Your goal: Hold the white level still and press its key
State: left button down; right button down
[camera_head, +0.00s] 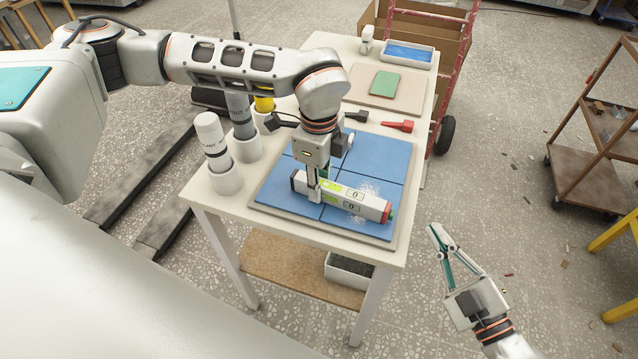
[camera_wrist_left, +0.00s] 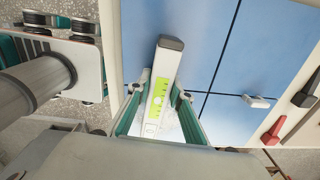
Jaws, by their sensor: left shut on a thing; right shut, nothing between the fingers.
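The white level (camera_head: 340,194) is a long white bar with green windows and a red and green right end. It is at the blue tiled board (camera_head: 391,165); I cannot tell if it touches the tiles. My left gripper (camera_head: 316,194) comes down from above and is shut across the level, left of its middle. In the left wrist view the level (camera_wrist_left: 167,62) runs between the two fingers (camera_wrist_left: 161,93). Dark marks show on its face, but I cannot tell which is the key. My right gripper (camera_head: 438,232) is shut and empty, off the table's right front corner.
White and grey tubes stand in holders (camera_head: 226,182) at the table's left. A red tool (camera_head: 398,125) and a dark tool (camera_head: 357,116) lie behind the board. A green block (camera_head: 384,83) and a blue-lined tray (camera_head: 408,54) are farther back.

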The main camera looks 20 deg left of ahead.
pick_arm(q)
jog(key=c, duration=1.7)
grip_release()
